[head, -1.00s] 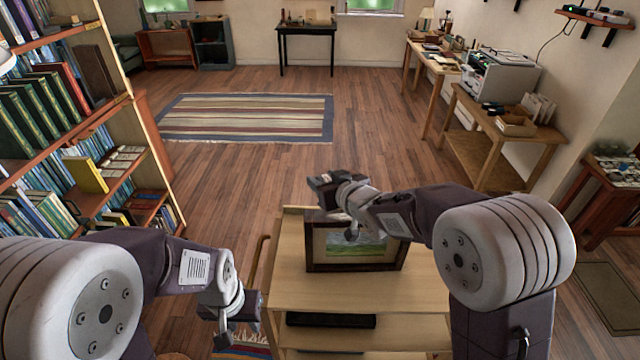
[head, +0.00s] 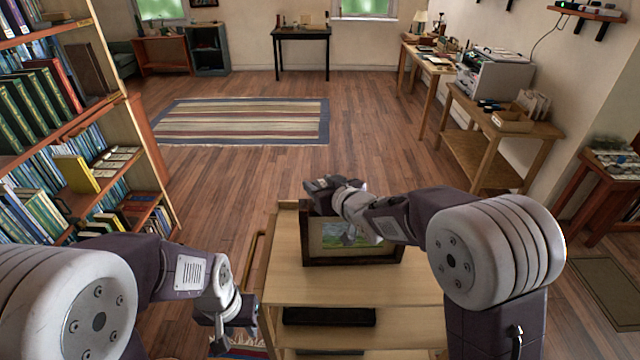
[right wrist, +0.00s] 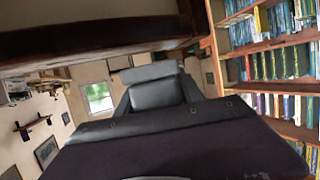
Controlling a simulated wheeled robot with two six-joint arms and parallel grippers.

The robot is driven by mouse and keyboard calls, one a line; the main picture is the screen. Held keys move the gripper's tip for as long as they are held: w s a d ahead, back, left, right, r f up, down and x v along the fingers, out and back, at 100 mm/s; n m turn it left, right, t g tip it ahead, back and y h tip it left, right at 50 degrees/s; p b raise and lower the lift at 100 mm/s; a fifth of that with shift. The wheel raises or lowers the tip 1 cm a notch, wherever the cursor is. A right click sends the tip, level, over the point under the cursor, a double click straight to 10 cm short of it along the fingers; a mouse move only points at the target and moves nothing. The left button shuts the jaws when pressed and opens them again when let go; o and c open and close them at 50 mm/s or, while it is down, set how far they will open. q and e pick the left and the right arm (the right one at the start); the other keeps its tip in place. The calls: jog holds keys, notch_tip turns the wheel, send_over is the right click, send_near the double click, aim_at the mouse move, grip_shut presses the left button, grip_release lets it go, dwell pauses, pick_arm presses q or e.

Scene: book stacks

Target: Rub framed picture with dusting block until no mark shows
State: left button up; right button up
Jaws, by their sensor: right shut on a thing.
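The framed picture (head: 336,238), a green and blue landscape in a dark wood frame, stands upright on top of a light wood cart (head: 420,288). My right gripper (head: 326,187) is at the picture's upper left, and its wrist covers part of the picture. It is shut on a small dark thing, taken as the dusting block, mostly hidden. In the right wrist view, a dark brown bar like the frame's edge (right wrist: 90,38) runs across the top, close to the grey gripper. No mark can be made out. My left gripper (head: 232,338) hangs low, left of the cart, apart from the picture.
A black flat item (head: 330,317) lies on the cart's lower shelf. A tall bookcase (head: 150,130) stands at the left. A striped rug (head: 245,122) lies on open floor beyond the cart. Wooden tables (head: 500,125) line the right wall.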

jog(key=shift+w, duration=0.1)
jog(key=shift+r, duration=0.1)
jog(key=shift+f+b, duration=0.85)
jog(key=shift+f, duration=0.2)
jog(key=d+p, duration=0.2)
jog(key=d, duration=0.1)
jog(key=shift+d+r, duration=0.1)
jog(key=shift+d, duration=0.1)
dwell(0.3)
